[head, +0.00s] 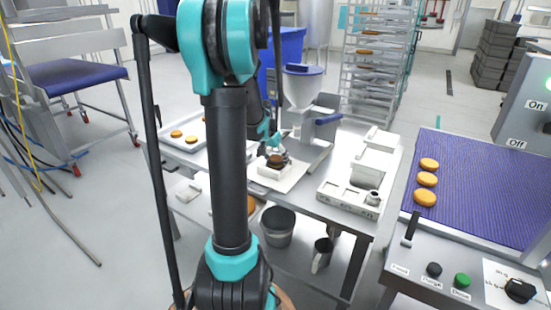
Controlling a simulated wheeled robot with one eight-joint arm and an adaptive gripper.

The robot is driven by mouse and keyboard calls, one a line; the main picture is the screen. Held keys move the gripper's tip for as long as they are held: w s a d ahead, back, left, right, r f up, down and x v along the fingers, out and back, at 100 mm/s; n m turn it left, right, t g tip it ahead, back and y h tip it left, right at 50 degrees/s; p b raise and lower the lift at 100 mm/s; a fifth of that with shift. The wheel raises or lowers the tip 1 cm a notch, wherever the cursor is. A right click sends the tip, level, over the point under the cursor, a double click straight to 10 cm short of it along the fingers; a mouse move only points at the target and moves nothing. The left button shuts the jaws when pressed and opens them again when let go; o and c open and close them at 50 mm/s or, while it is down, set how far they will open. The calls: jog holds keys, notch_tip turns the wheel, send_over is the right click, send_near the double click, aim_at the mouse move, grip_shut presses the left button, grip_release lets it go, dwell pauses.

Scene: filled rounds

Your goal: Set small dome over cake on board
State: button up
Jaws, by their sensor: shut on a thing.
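A dark brown cake (277,161) sits on a pale, block-like board (268,172) on the metal table, just right of my arm's column. My gripper (271,142) is directly above the cake and close to it. It is shut on what looks like the small clear dome (283,153), which shows only faintly around the cake. The dome is too small and see-through here to tell whether its rim touches the board. My arm hides part of the table to the left.
A tray (169,144) with round cakes lies at the table's left. A pale compartment tray (345,195) stands at the right. A hopper machine (301,84) rises behind. A blue conveyor (478,185) with orange rounds is at far right.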

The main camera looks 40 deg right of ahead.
jog(key=shift+f, duration=0.15)
jog(key=o, duration=1.1)
jog(key=shift+o, duration=0.8)
jog(key=shift+r, duration=3.55)
